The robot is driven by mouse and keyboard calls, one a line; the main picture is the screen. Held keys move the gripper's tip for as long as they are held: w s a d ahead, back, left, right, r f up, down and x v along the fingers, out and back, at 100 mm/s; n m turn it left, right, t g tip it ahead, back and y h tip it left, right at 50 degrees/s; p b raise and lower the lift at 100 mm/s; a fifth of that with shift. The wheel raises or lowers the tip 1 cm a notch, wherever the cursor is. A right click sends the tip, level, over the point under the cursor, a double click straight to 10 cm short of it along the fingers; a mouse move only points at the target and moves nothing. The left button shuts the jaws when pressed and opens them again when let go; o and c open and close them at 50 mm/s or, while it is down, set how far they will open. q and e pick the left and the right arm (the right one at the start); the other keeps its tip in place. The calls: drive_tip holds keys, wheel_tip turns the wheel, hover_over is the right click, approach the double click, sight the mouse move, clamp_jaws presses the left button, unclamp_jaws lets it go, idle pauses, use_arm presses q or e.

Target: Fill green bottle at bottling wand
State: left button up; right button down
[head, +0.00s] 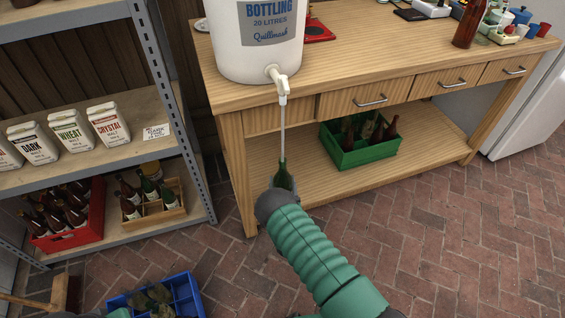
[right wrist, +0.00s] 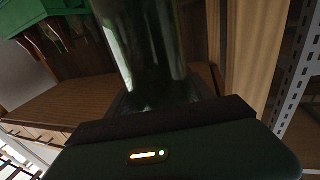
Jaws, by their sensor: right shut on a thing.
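The green bottle (head: 283,178) is upright in front of the bench, below the white bottling bucket (head: 257,55). The bottling wand (head: 282,128) hangs from the bucket's white tap (head: 281,84). Its lower end meets the bottle's mouth in the head view; I cannot tell how far inside it is. My right gripper (head: 284,188) is shut on the green bottle, and its arm hides the bottle's lower part. In the right wrist view the bottle's dark green glass (right wrist: 150,50) rises from the jaws. The liquid level is not clear. My left gripper is out of view.
A green crate (head: 358,146) with bottles stands on the bench's lower shelf. A metal rack (head: 180,110) at left holds malt bags, a red crate (head: 68,236) and a wooden crate (head: 160,212). A blue crate (head: 184,291) is at the bottom left. The brick floor at right is clear.

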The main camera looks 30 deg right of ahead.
drive_tip(key=shift+f+b, duration=4.05)
drive_tip(key=shift+f, duration=0.85)
drive_tip(key=shift+s+a+r+p, duration=0.15)
drive_tip(key=shift+s+a+p, duration=0.05)
drive_tip(key=shift+s+p, duration=0.55)
drive_tip(key=s+a+p, duration=0.3)
drive_tip(key=s+p, duration=0.2)
drive_tip(key=s, duration=0.9)
drive_tip(key=shift+a+p, duration=0.15)
drive_tip(key=shift+p, duration=0.25)
